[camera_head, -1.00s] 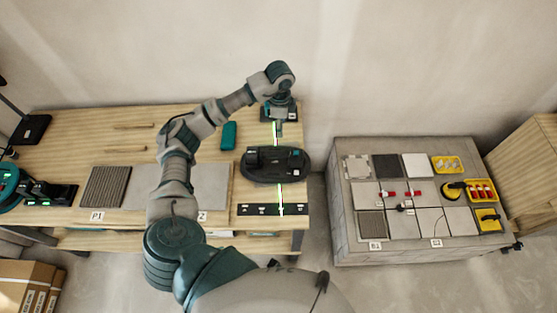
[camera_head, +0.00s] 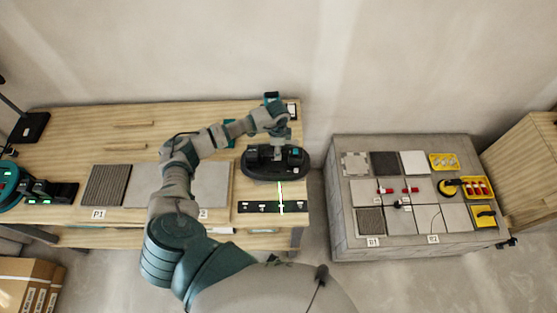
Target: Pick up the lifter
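The lifter appears to be the black oval device (camera_head: 257,171) with a raised handle body, lying near the right end of the wooden table. My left gripper (camera_head: 278,153) points down right over its middle, at the handle. Gripper and handle overlap in this view, so I cannot tell whether they touch. The fingertips are too small and partly hidden to tell open from shut. My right gripper is not in view.
The wooden table (camera_head: 75,125) carries grey tiles (camera_head: 140,188) and a black strip (camera_head: 255,207) crossed by a green line. A grey block (camera_head: 350,235) at the right holds tiles, yellow trays (camera_head: 444,161) and small tools. A floor gap separates them.

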